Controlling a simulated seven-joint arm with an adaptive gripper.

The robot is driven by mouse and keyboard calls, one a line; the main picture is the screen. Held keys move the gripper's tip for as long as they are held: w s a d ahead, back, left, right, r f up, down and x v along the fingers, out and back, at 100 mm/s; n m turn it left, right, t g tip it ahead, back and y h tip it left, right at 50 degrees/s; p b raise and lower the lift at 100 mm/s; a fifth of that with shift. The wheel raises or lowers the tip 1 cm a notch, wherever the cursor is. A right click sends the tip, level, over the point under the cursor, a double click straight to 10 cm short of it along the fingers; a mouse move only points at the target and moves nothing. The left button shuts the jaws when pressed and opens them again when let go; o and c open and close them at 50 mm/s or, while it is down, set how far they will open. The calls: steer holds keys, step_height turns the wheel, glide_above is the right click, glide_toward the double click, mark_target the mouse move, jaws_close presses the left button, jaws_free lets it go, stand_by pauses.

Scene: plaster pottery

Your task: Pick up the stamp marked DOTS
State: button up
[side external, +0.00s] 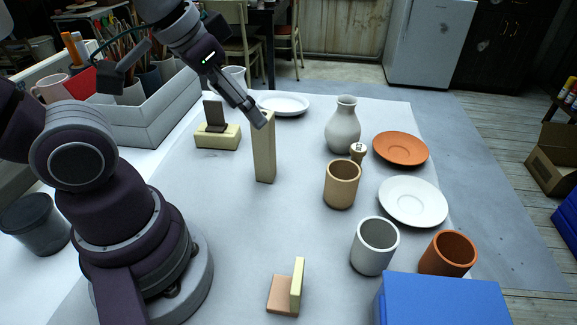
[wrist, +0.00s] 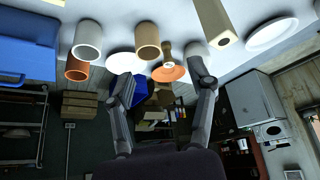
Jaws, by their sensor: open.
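A small wooden stamp (side external: 358,152) with a pale marked top stands on the table beside the grey vase; its marking is too small to read. It also shows in the wrist view (wrist: 167,50), beyond and between my fingers. My gripper (side external: 257,116) is at the upper end of a tall beige block in the side view, well to the left of the stamp. In the wrist view my gripper (wrist: 163,84) has its fingers spread wide with nothing between them. I cannot tell whether a finger touches the block.
The tall beige block (side external: 264,152) stands upright near my gripper. The grey vase (side external: 343,128), tan cup (side external: 341,186) and orange plate (side external: 401,148) surround the stamp closely. A white plate (side external: 413,203), grey cup (side external: 374,247) and blue box (side external: 440,300) lie nearer the front.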

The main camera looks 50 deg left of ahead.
steer(key=w, duration=0.7)
steer(key=n+y, duration=0.1)
steer(key=n, duration=0.1)
glide_toward(357, 158)
steer(key=x, duration=1.1)
steer(key=shift+w+a+f, duration=0.15)
steer(key=shift+w+a, duration=0.15)
steer(key=shift+a, duration=0.1)
steer(key=shift+c, duration=0.4)
steer(key=c, duration=0.9)
